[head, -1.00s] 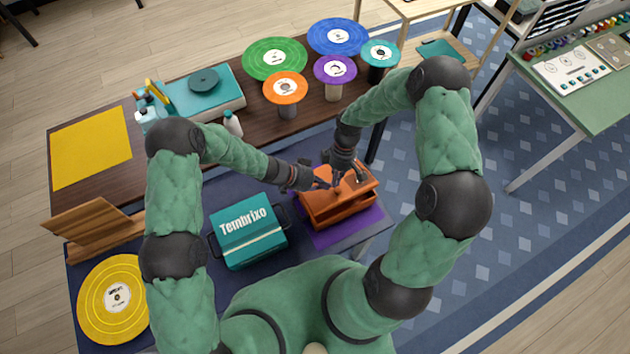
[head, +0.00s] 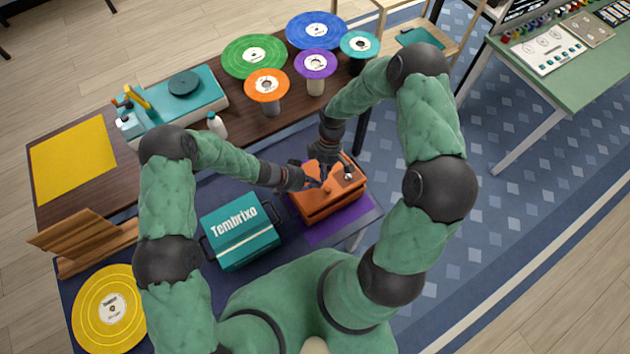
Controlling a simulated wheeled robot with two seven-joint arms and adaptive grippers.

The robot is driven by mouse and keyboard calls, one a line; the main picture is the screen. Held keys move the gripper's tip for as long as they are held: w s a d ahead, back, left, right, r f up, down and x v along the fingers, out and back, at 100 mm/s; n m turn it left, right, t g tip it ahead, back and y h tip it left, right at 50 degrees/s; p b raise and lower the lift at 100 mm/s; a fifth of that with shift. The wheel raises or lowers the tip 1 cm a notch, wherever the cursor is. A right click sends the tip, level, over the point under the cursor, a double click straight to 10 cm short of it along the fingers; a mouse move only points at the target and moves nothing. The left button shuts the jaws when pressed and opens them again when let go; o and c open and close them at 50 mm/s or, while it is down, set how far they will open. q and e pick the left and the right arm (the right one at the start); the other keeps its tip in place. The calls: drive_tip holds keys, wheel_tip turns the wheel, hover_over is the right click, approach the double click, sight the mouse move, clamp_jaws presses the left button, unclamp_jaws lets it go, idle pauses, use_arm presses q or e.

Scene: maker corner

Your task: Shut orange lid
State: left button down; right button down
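The orange box (head: 328,207) sits on a purple mat (head: 358,224) at the right part of the near table. Its orange lid (head: 344,180) is on top, partly hidden by my grippers; I cannot tell whether it is fully shut. My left gripper (head: 313,184) reaches in from the left, with its fingertips at the lid's left part. My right gripper (head: 325,176) points down at the back of the lid. Both are at or very near the lid, but contact and finger opening are too small to tell.
A teal Tembrixo box (head: 240,233) stands close left of the orange box. A yellow record (head: 110,308) and wooden stand (head: 88,240) are further left. Behind, the brown table holds a teal turntable (head: 178,108), a white bottle (head: 216,124) and several records on stands, including an orange one (head: 267,85).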

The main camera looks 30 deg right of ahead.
drive_tip(key=c, duration=1)
unclamp_jaws()
drive_tip(key=shift+c, duration=0.2)
drive_tip(key=shift+r, duration=0.1)
